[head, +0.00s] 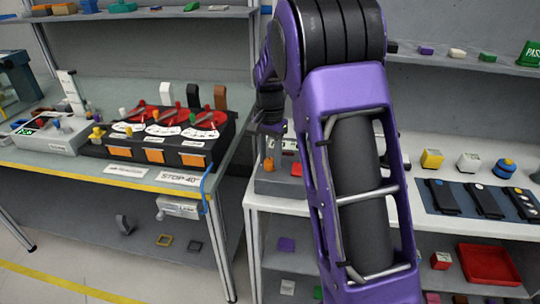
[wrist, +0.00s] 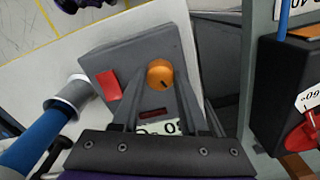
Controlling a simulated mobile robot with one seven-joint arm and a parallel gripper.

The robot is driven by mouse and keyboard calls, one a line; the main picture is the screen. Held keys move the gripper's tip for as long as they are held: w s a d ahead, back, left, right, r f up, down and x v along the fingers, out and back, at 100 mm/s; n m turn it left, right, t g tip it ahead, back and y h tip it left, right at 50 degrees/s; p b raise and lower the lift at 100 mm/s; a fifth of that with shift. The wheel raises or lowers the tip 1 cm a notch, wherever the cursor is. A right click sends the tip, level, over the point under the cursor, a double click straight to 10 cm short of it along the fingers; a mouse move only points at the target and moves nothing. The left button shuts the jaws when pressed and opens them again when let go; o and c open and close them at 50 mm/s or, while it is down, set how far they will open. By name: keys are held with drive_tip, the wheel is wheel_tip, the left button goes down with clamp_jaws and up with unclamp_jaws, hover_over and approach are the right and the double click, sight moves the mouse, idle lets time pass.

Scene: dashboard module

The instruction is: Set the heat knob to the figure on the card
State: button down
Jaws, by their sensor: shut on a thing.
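The orange heat knob (wrist: 160,74) stands on a grey control box (wrist: 109,61). It has a dark pointer mark. My gripper (wrist: 159,86) is shut on the knob, with a finger at each side in the wrist view. A small dark display (wrist: 153,113) lies between the knob and the white card (wrist: 169,128). The card is partly hidden by my gripper, and its figure cannot be read in full. In the head view, the box (head: 270,184) and orange knob (head: 269,164) show left of my purple arm, which hides part of the box.
A red button (wrist: 110,86) is beside the knob. A dark unit with red dials (head: 165,135) stands on the left bench. Blocks and black switches (head: 480,198) are on the right.

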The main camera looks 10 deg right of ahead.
sight(270, 160)
idle(0.3)
drive_tip(key=shift+c, duration=2.2)
unclamp_jaws()
wheel_tip(270, 160, up, 18)
drive_tip(key=p, duration=0.2)
drive_tip(key=shift+f, duration=0.25)
